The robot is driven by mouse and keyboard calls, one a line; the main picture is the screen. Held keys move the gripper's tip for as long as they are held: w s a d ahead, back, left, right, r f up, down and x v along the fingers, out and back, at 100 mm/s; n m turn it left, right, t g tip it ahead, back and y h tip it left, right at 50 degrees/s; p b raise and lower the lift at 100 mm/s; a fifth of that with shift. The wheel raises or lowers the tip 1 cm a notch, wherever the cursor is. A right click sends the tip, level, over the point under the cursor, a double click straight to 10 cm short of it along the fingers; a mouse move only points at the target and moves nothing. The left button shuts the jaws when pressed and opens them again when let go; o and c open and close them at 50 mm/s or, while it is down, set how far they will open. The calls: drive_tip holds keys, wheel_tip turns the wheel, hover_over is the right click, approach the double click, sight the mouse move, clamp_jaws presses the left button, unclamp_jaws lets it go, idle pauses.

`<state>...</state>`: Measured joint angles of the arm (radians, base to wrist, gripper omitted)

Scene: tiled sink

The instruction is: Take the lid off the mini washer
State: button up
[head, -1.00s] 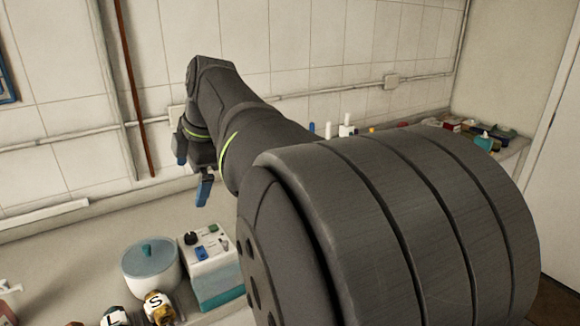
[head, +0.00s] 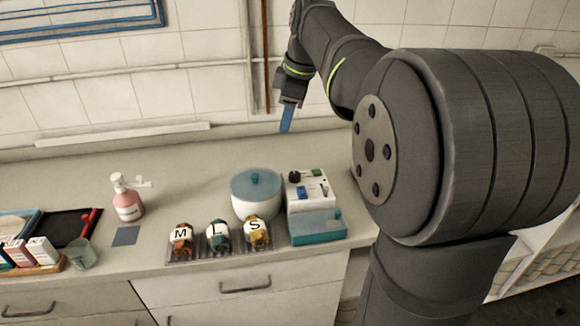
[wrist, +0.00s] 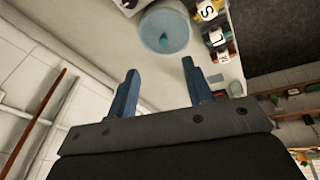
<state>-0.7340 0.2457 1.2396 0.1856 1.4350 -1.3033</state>
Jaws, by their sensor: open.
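The mini washer is a white round tub (head: 256,207) on the counter, left of a white control box (head: 309,190). Its translucent blue lid (head: 256,184) with a small teal knob (head: 254,178) sits on top. In the wrist view the lid (wrist: 164,30) and its knob (wrist: 163,41) show at the top, ahead of the fingers. My gripper (head: 287,118) is raised behind and above the washer, apart from it. In the wrist view my gripper (wrist: 160,83) has its two blue fingers spread, with nothing between them.
Jars marked M (head: 181,239), L (head: 218,235) and S (head: 256,233) stand in a rack in front of the washer. A teal box (head: 317,228) is at front right. A pink pump bottle (head: 127,200) stands left. Counter between bottle and washer is clear.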

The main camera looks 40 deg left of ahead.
sight(255, 175)
drive_tip(key=s+a+f+m+h, duration=0.1)
drive_tip(key=a+f+m+h, duration=0.15)
drive_tip(key=a+m, duration=0.45)
drive_tip(key=shift+n+y, duration=0.45)
drive_tip(key=shift+n, duration=0.35)
drive_tip(key=a+f, duration=0.1)
drive_tip(key=f, duration=0.5)
drive_tip(key=a+f, duration=0.1)
drive_tip(key=f, duration=0.4)
drive_tip(key=a+f, duration=0.1)
drive_tip(key=f, duration=0.5)
drive_tip(key=shift+a+f, duration=0.35)
clamp_jaws()
